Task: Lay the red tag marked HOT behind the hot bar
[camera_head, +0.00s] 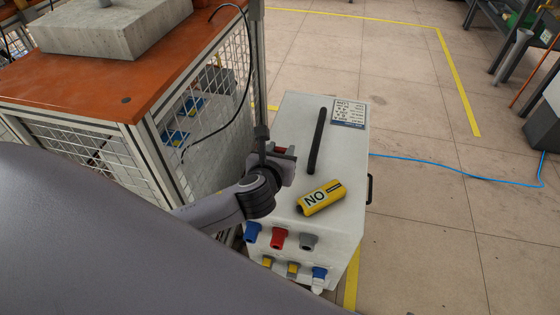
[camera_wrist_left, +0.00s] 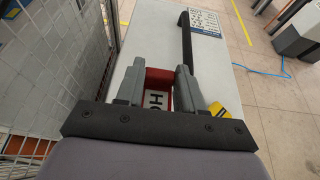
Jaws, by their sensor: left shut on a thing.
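The red tag (camera_wrist_left: 157,78) shows between the two fingers of my left gripper (camera_wrist_left: 160,76) in the left wrist view. In the head view only a small red piece of the tag (camera_head: 279,150) shows beside my left gripper (camera_head: 284,160), over the left side of the white cabinet top. A black bar (camera_head: 316,141) lies on the cabinet top, to the right of the gripper. It also shows in the left wrist view (camera_wrist_left: 187,42). My right gripper is not in view.
A yellow block marked NO (camera_head: 321,198) lies on the white cabinet (camera_head: 345,160) near its front. A printed label (camera_head: 348,113) is at the far right corner. A mesh-sided table with an orange top (camera_head: 60,80) stands close on the left. A blue cable (camera_head: 450,168) runs across the floor.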

